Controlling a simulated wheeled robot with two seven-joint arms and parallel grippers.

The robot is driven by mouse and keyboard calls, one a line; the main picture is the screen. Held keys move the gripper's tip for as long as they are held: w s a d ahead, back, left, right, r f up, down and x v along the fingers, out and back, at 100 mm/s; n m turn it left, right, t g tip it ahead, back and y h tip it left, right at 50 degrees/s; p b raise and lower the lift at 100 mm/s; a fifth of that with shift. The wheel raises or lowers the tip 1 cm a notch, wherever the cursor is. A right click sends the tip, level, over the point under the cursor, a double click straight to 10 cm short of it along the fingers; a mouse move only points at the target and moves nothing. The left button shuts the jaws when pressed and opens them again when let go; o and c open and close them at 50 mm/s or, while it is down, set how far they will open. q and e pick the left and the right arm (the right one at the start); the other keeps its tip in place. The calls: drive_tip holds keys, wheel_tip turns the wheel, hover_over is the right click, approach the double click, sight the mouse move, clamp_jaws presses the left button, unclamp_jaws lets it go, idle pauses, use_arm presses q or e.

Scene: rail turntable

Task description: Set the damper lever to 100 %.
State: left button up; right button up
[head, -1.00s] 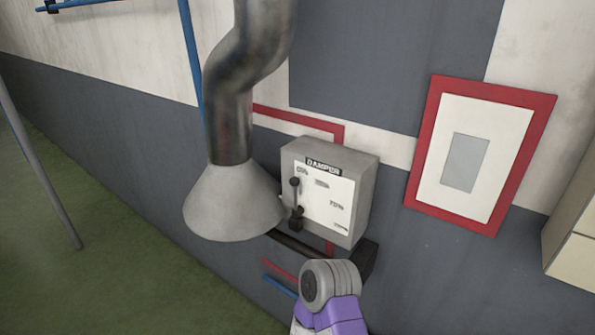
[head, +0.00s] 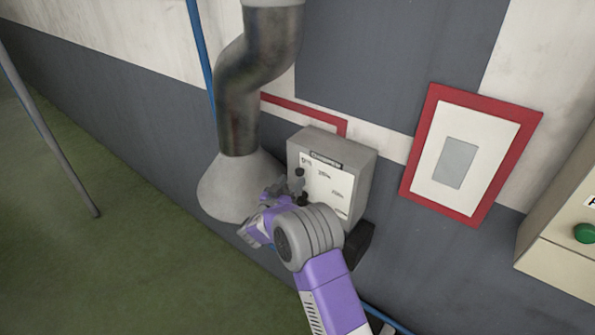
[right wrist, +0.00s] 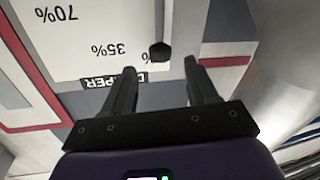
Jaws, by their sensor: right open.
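The damper box (head: 362,165) is a grey wall box with a white scale panel and a "DAMPER" label. Its dark lever stands near upright at the panel's left side, its round knob (head: 299,172) near the top-left mark. My right gripper (head: 292,184) is at the lever, its arm covering the panel's lower part. In the right wrist view the scale is upside down, with 35% and 70% readable and another mark partly hidden. There the lever knob (right wrist: 160,51) lies just beyond and between the tips of my open right gripper (right wrist: 158,70), apparently touching neither. My left gripper is out of view.
A metal duct with a flared hood (head: 232,188) hangs close to the left of the box. A red-framed panel (head: 420,140) is on the wall to the right. A beige cabinet with a green button (head: 586,233) stands at far right.

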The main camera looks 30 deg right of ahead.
sight(297, 174)
drive_tip(key=shift+p+x, duration=0.45)
drive_tip(key=shift+x, duration=2.15)
clamp_jaws()
